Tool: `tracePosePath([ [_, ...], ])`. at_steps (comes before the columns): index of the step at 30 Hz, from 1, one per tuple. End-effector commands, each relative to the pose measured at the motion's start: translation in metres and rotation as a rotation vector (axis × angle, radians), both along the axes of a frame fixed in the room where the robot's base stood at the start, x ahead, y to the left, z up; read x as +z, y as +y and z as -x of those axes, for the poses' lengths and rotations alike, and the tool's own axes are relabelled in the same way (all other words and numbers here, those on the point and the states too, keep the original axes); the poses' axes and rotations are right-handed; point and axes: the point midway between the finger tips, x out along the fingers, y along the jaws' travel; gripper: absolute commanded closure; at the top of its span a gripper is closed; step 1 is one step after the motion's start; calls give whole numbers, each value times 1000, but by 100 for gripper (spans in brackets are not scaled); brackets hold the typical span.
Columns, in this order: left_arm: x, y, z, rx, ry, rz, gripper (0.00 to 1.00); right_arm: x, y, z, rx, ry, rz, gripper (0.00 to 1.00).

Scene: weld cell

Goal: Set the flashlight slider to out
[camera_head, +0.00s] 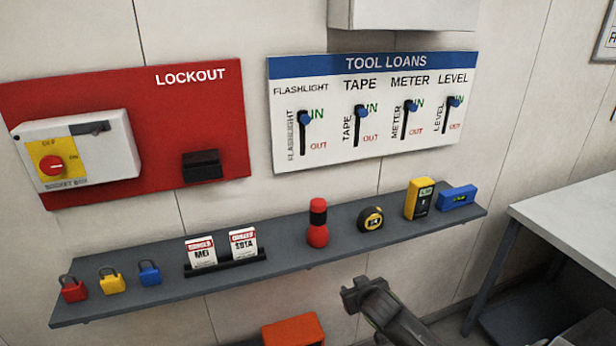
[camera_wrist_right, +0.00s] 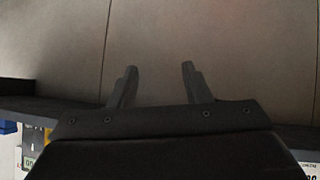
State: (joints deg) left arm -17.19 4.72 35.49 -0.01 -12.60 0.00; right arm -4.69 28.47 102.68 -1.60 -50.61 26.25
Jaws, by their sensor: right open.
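The flashlight slider (camera_head: 305,119) is a blue knob on a dark vertical slot at the left of the white tool loans board (camera_head: 368,108). The knob stands at the upper end, beside the green IN; the red OUT is lower. The tape, meter and level sliders also have their knobs near IN. A red flashlight (camera_head: 317,222) stands on the shelf below the board. My right gripper (camera_head: 362,288) is below the shelf's front edge, well under the board. In the right wrist view my right gripper (camera_wrist_right: 158,72) is open and empty, with wall panels beyond. My left gripper is not in view.
The grey shelf (camera_head: 180,299) juts out between my right gripper and the board. It holds padlocks, tags, a tape measure (camera_head: 371,219), a yellow meter (camera_head: 419,198) and a blue level (camera_head: 458,197). A white table (camera_head: 570,218) stands right; an orange box (camera_head: 293,330) is below.

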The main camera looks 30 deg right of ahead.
Motion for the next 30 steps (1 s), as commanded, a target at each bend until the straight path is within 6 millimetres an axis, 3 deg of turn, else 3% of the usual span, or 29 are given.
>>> tracePosePath([
  [1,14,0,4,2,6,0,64,53,5,-9,9,-60,11,56],
  [3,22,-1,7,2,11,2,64,106,13,-16,16,-129,16,56],
  [6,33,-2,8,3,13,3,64,216,20,-39,36,-321,31,56],
  [9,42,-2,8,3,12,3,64,302,34,-42,63,-475,28,56],
  [12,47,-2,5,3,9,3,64,357,47,-37,86,-580,20,56],
  [15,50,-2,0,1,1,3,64,387,55,-32,102,-639,13,56],
  [18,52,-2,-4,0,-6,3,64,398,58,-32,108,-661,9,56],
  [23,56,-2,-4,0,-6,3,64,399,54,-48,105,-663,5,56],
  [30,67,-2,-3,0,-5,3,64,399,46,-86,106,-661,5,56],
])
